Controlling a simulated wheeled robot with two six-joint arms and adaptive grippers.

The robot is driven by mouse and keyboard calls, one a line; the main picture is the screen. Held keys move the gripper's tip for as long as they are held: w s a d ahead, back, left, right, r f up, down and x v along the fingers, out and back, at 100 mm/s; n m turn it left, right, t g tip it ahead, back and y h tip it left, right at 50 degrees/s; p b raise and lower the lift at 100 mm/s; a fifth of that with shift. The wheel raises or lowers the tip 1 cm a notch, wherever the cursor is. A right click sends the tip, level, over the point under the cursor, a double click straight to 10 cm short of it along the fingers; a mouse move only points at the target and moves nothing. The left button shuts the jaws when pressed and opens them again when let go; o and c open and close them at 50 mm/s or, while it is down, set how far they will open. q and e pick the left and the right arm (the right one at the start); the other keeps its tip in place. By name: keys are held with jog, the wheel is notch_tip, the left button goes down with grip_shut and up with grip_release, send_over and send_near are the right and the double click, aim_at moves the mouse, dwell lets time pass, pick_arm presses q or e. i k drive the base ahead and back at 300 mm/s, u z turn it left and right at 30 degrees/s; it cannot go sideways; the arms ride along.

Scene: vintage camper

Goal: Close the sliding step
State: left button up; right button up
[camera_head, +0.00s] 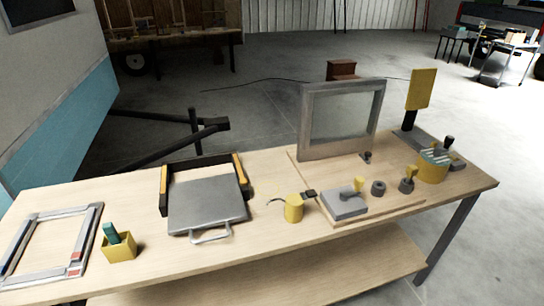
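The sliding step (208,204) is on the wooden workbench, left of the middle. It is a grey flat plate between two black side rails with yellow strips. The plate sticks out of the rails toward the near edge of the bench. A light metal loop handle (211,237) is at its near end. Neither of my grippers shows in the head view, and nothing is touching the step.
The workbench (265,240) also carries a grey frame (88,240), a yellow box (119,247), a yellow cup (293,208), an upright framed window (303,125) and several small parts on a board. Bare wood lies around the step's handle.

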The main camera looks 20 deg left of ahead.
aim_at(209, 202)
jog(key=u, duration=1.15)
jog(key=k, duration=0.5)
jog(key=z, duration=1.4)
jog(key=i, duration=0.85)
jog(key=u, duration=1.55)
